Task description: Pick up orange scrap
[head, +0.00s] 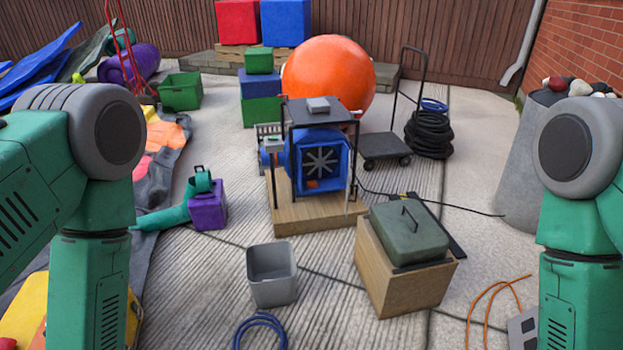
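A small orange patch (312,184) shows low on the front grille of the blue blower (338,160); it may be the orange scrap, but it is too small to tell. The blower stands on a wooden base (320,214) inside a dark frame. A larger orange piece (168,134) lies among the coloured fabric on the ground at the left. My two green arms come in at the left and right edges and bend downward. Both grippers are out of the picture.
A grey open bin (272,276) and a wooden box (385,270) with a green lidded case (409,232) stand in front of the blower. A blue hose coil (260,325) lies near the bottom. A black cable crosses the concrete. Bare ground lies left of the bin.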

